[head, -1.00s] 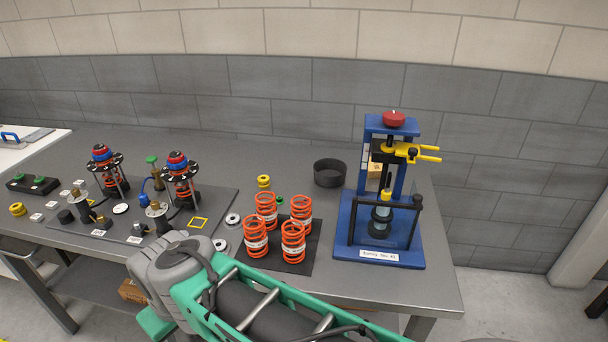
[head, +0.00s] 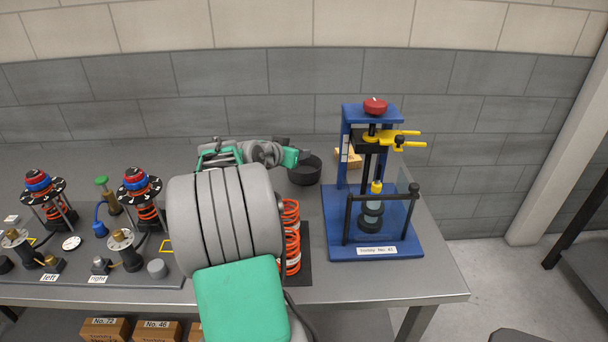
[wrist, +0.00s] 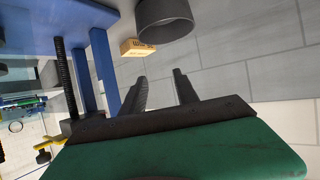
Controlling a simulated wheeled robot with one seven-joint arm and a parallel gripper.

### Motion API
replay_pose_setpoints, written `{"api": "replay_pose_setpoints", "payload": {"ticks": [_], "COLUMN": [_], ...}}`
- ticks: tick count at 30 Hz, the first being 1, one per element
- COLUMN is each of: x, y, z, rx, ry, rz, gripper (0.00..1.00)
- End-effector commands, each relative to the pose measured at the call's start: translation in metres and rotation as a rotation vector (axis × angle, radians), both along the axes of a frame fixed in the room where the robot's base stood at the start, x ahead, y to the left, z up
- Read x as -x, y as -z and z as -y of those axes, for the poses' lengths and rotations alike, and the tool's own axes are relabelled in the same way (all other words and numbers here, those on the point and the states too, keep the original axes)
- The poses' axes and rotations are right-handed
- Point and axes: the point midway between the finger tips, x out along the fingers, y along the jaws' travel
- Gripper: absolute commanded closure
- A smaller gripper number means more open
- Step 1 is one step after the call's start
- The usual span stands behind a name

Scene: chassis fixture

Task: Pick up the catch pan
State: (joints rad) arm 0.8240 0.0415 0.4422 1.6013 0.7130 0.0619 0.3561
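The catch pan (head: 304,174) is a dark, round, open pan on the grey table, left of the blue press stand. In the wrist view the pan (wrist: 166,22) shows at the top, with its upper part cut off by the frame edge. My gripper (head: 305,156) reaches over the table at the pan's back left side and covers part of its rim in the head view. In the wrist view the two dark fingers of my gripper (wrist: 160,85) stand apart with nothing between them. The pan appears beyond the fingertips; I cannot tell any contact.
The blue press stand (head: 412,238) with yellow handles is close to the pan's right. A small cardboard box (head: 350,157) is behind the stand. Orange springs (head: 291,240) are in front, partly hidden by my arm. The fixture plate (head: 165,274) with two spring assemblies lies left.

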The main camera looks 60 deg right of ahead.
Motion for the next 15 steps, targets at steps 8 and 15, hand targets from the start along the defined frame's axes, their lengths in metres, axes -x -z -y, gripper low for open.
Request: {"api": "replay_pose_setpoints", "payload": {"ticks": [8, 15], "x": [0.024, 0.024], "y": [0.033, 0.078], "z": [0.021, 0.028], "rx": [0.045, 0.048], "ry": [0.061, 0.062], "rz": [-0.002, 0.002], "gripper": [0.64, 0.64]}}
